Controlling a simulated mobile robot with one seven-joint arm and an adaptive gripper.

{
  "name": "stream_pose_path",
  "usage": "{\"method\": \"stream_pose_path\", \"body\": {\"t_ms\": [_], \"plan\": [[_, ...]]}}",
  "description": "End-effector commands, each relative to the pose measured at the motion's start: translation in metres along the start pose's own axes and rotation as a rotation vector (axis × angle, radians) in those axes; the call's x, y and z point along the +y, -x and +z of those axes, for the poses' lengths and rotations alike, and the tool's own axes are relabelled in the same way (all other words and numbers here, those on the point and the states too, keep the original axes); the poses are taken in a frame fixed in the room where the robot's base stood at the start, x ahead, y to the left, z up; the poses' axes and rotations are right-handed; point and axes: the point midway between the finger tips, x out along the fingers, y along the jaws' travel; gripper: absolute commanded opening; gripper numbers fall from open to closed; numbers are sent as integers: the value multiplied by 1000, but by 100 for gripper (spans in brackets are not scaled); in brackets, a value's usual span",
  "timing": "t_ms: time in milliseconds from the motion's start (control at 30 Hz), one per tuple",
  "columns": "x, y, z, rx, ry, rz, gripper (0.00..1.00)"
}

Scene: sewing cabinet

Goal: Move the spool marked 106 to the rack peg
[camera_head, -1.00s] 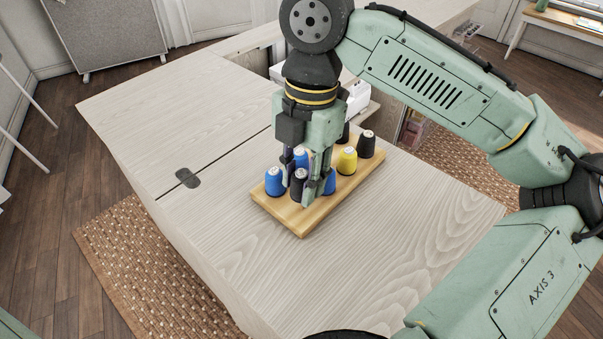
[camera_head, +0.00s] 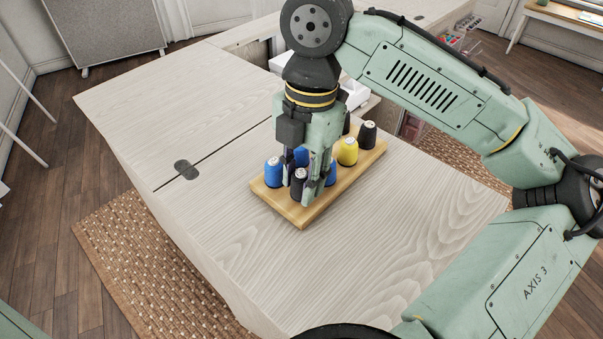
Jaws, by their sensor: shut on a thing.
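A wooden rack (camera_head: 303,218) lies on the cabinet top and carries several spools. My gripper (camera_head: 303,192) points down over the rack's near left part, its fingers on either side of a dark spool (camera_head: 298,184), and it is shut on that spool. The spool stands upright at or just above the rack; I cannot tell which. Its mark is too small to read. A blue spool (camera_head: 273,173) stands to its left, and other blue spools are partly hidden behind my fingers. A yellow spool (camera_head: 347,152) and a black spool (camera_head: 367,135) stand further back. I cannot make out a bare peg.
The pale wooden cabinet top (camera_head: 400,235) is clear in front of and to the right of the rack. A dark hinge plate (camera_head: 186,170) sits at the seam on the left. A white machine (camera_head: 353,94) stands behind my gripper, partly hidden.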

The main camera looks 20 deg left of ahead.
Motion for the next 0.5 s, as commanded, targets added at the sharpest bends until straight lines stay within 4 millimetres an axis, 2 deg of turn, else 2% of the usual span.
{"method": "stream_pose_path", "body": {"t_ms": [100, 133, 500], "plan": [[0, 0, 0, 0, 0, 0, 15], [0, 0, 0, 0, 0, 0, 31], [0, 0, 0, -1, 0, 0, 53]]}}
